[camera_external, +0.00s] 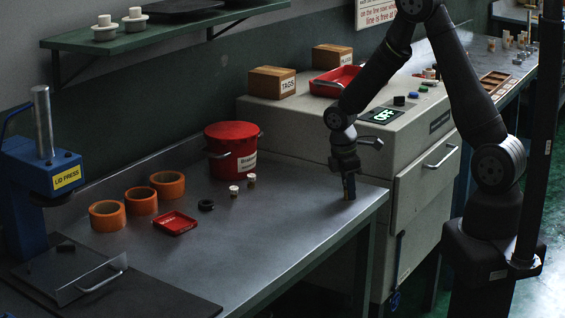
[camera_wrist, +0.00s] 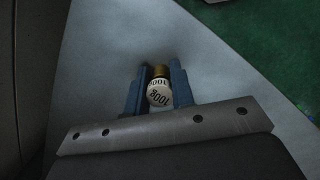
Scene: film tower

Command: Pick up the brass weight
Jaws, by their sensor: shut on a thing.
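My gripper (camera_external: 348,194) points down at the right end of the grey bench, with its fingertips at or just above the bench top. In the wrist view my gripper (camera_wrist: 158,88) has its two blue-grey fingers on either side of the brass weight (camera_wrist: 160,71). The weight has a brass-coloured body and a white top (camera_wrist: 160,93) with black print. It looks upright between the fingers. In the external view the fingers mostly hide it, and I cannot tell whether it touches the bench.
Two small white-topped pieces (camera_external: 234,190) stand by a red bucket (camera_external: 231,150). A black ring (camera_external: 206,205), a red tray (camera_external: 174,223) and orange rings (camera_external: 107,214) lie further left, near the blue lid press (camera_external: 40,170). A grey cabinet (camera_external: 300,125) stands behind my gripper. The bench's front middle is clear.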

